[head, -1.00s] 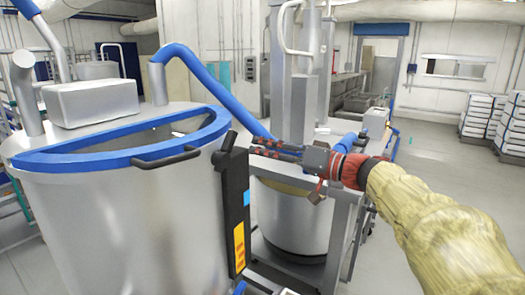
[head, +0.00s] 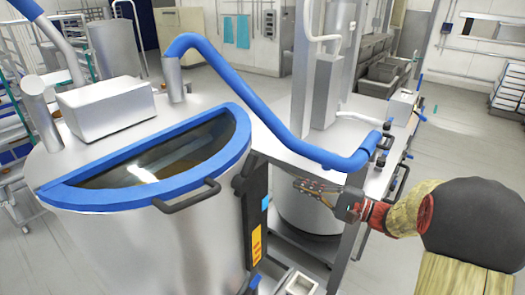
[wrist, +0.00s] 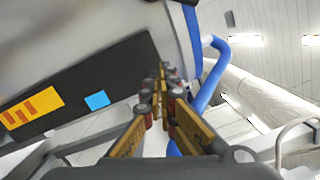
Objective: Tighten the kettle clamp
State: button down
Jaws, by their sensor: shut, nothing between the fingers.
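The large steel kettle (head: 150,245) stands at the left in the head view, with a blue rim (head: 240,150) and a dark bar handle (head: 186,196). A blue hose (head: 240,90) runs from its top to the steel table, ending by small black fittings (head: 380,150). I cannot tell which fitting is the clamp. My gripper (head: 299,184) is shut and empty, right of the kettle's black side panel (head: 254,215) and apart from it. In the wrist view its fingers (wrist: 165,75) point up past the kettle wall (wrist: 110,30) and panel.
A steel table (head: 325,150) with a tall column stands right of the kettle, a steel vessel (head: 310,210) beneath it. A white box (head: 105,105) sits on the kettle top. White stacked crates (head: 510,95) stand at the far right. Floor between table and crates is open.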

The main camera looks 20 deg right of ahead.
aim_at(246, 176)
jog(key=w+a+r+m, duration=0.1)
jog(key=a+r, duration=0.1)
jog(key=a, duration=0.3)
jog(key=w+a+r+m+y, duration=0.1)
jog(key=w+a+r, duration=0.1)
jog(key=a, duration=0.4)
jog(key=shift+w+r+m+p, duration=0.3)
jog(key=shift+r+p, duration=0.05)
jog(key=shift+r, duration=0.35)
jog(key=shift+a+r+n+g+b, duration=0.15)
jog(key=shift+r+n+g+b, duration=0.25)
jog(key=shift+n+b, duration=0.6)
